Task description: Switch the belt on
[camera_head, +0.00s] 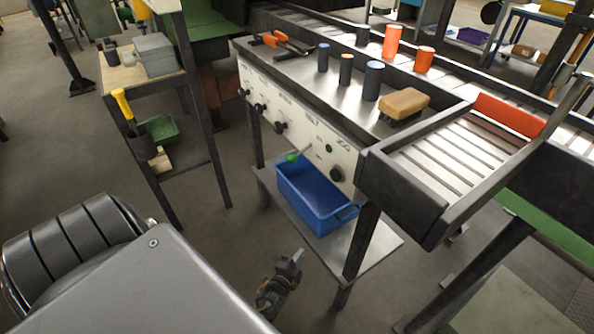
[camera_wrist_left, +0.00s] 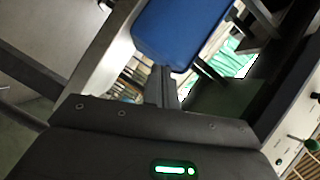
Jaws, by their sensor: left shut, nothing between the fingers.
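A white control panel (camera_head: 300,133) runs along the front of the steel bench. It carries several black knobs, one of them (camera_head: 280,127) near the middle. A lever with a green tip (camera_head: 293,158) sticks out from its lower edge above the blue bin. A small dark round button (camera_head: 329,149) and another black knob (camera_head: 337,174) sit at the right end. The panel's labels are too small to read surely. My left gripper (camera_head: 297,257) is shut and empty, below and in front of the panel, apart from it. The panel edge also shows in the left wrist view (camera_wrist_left: 299,130). My right gripper is out of view.
A blue bin (camera_head: 315,200) stands on the lower shelf (camera_head: 372,243) under the panel. A slatted tray (camera_head: 405,200) juts out at the right. Orange and dark cylinders and a tan block (camera_head: 404,103) stand on the bench top. A side cart (camera_head: 118,82) is at left; floor between is free.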

